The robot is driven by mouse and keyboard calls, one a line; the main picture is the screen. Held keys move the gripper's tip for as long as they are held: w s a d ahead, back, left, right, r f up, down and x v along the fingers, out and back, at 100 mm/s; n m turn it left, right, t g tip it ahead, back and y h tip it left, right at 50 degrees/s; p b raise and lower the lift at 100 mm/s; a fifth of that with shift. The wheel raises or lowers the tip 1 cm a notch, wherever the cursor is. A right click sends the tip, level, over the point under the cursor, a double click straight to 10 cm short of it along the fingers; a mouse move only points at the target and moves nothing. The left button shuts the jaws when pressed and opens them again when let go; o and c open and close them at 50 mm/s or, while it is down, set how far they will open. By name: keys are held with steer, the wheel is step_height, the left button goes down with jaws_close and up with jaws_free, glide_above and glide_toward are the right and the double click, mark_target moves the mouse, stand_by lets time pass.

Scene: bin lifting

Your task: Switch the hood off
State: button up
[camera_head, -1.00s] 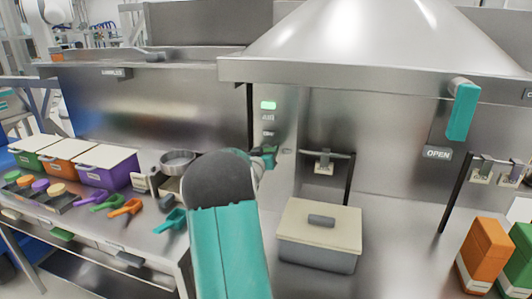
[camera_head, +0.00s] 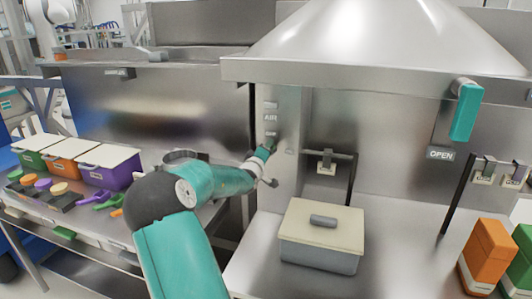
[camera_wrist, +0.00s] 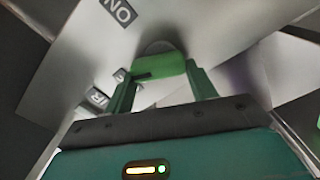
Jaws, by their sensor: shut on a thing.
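The hood (camera_head: 375,75) fills the top right of the head view, with a steel switch panel (camera_head: 287,165) under its left edge. My gripper (camera_head: 271,146) is at that panel, just below the AIR label (camera_head: 270,118). In the wrist view, my gripper (camera_wrist: 160,75) has its two fingers on either side of a green knob (camera_wrist: 158,66) and is shut on it. An ON label (camera_wrist: 118,11) and a partly hidden AIR label (camera_wrist: 97,98) are near the knob. The top indicator (camera_head: 270,104) on the panel looks grey and unlit.
A lidded grey box (camera_head: 318,258) stands on the steel bench below. A teal handle (camera_head: 465,110) hangs by an OPEN sign (camera_head: 440,154) at right. Orange (camera_head: 487,255) and green containers stand far right. Lidded bins (camera_head: 105,172) and scoops lie at left.

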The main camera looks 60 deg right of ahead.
steer(key=n, duration=0.5)
steer(key=shift+w+f, duration=0.15)
steer(key=shift+f, duration=0.05)
stand_by(0.5)
steer(key=o, duration=1)
steer(key=shift+a, duration=0.1)
steer(key=a, duration=0.4)
steer(key=s+a, duration=0.1)
steer(key=a, duration=0.4)
steer(key=s+a, duration=0.1)
steer(key=a, duration=0.3)
steer(key=shift+s+a, duration=0.15)
steer(key=shift+a, duration=0.1)
